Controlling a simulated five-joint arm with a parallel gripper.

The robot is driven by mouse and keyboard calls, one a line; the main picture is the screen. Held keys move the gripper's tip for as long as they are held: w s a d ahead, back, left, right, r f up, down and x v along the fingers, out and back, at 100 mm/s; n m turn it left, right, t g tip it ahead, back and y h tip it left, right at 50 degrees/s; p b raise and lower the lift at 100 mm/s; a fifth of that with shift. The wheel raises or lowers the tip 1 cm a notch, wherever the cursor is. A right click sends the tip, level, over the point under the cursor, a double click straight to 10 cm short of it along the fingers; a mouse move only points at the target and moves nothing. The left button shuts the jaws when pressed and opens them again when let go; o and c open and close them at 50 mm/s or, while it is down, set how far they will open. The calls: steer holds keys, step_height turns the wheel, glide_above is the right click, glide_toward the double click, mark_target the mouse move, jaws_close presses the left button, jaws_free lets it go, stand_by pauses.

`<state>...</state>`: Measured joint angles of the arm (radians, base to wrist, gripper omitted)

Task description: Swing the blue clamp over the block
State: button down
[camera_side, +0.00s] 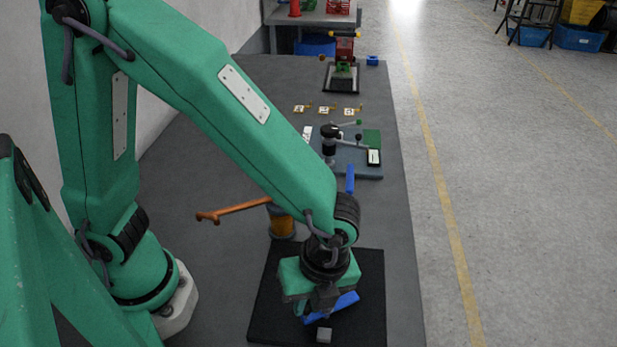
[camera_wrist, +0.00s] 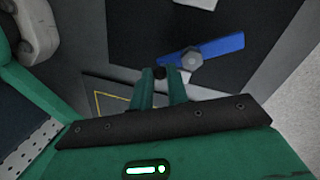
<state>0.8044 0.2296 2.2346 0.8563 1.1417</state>
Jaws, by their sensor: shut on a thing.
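The blue clamp (camera_side: 343,303) is a flat bar slanting across the black mat at the front of the bench. In the wrist view, the blue clamp (camera_wrist: 220,47) has a grey hex bolt (camera_wrist: 192,58) on it. My gripper (camera_wrist: 160,77) is shut on a small dark knob (camera_wrist: 159,72) at the bar's left end. In the side view my gripper (camera_side: 311,313) hides part of the clamp. A small grey block (camera_side: 323,335) sits on the mat in front of the bar, apart from it. A pale block (camera_wrist: 197,3) is cut off at the wrist view's top.
An orange post with a copper lever (camera_side: 240,208) stands behind the black mat (camera_side: 368,268). A blue-grey fixture plate (camera_side: 365,170) with levers lies farther back. The bench (camera_side: 220,180) has clear room left of it; its right edge borders the floor.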

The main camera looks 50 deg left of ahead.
mark_target(317, 317)
steer(key=shift+w+d, duration=0.1)
steer(key=c, duration=1.6)
jaws_free()
steer(key=shift+c, duration=0.2)
steer(key=shift+r, duration=0.1)
step_height(317, 317, up, 8)
steer(key=shift+w+d+f, duration=0.2)
steer(key=shift+w+d, duration=0.25)
steer(key=shift+o, duration=1.4)
